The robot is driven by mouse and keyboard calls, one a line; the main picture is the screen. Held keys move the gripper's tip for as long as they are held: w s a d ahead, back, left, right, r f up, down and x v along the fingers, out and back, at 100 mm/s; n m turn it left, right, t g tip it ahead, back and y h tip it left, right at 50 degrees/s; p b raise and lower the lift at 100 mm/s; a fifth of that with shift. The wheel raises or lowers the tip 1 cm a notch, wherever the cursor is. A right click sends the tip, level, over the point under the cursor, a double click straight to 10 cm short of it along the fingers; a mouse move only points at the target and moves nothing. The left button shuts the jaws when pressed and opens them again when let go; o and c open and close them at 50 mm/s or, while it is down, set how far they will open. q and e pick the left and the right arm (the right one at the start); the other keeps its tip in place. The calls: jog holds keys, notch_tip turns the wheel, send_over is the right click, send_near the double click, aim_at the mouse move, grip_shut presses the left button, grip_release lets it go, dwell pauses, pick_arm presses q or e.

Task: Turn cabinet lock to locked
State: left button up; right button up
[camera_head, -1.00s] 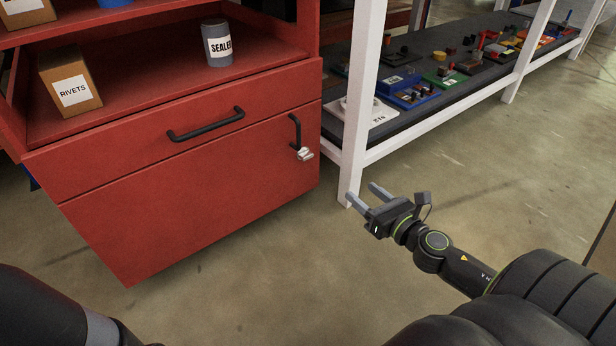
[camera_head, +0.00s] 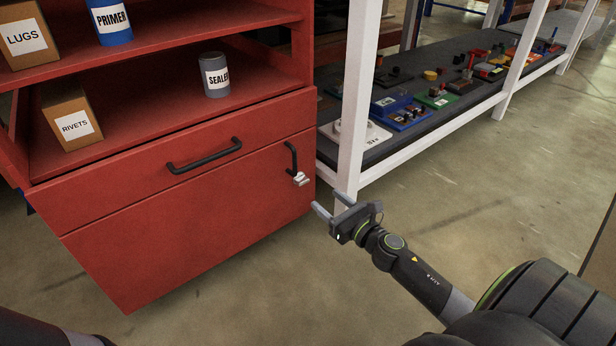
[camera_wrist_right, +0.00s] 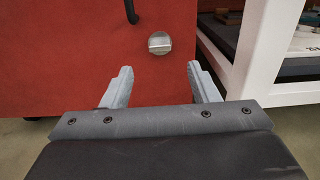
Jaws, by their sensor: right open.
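The red cabinet (camera_head: 190,235) stands at the left with a drawer and a door below it. The silver lock knob (camera_head: 300,179) sits on the door near its right edge, just below the black vertical handle (camera_head: 291,158). In the right wrist view the lock knob (camera_wrist_right: 159,43) is ahead, slightly above and between the fingertips, with a horizontal line across it. My right gripper (camera_head: 331,205) is open and empty, below and to the right of the lock, apart from it. Its fingers also show in the right wrist view (camera_wrist_right: 160,80). My left gripper is out of view.
A white-framed bench (camera_head: 352,105) with a dark lower shelf (camera_head: 440,110) stands right of the cabinet; its front leg is close to my right gripper. Boxes and cans, including the sealer can (camera_head: 215,76), stand on the cabinet shelves. The floor (camera_head: 470,215) in front is clear.

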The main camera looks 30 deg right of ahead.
aim_at(305, 182)
jog(key=w, duration=0.9)
jog(key=shift+a+p, duration=0.35)
jog(key=shift+a, duration=0.05)
jog(key=c, duration=1)
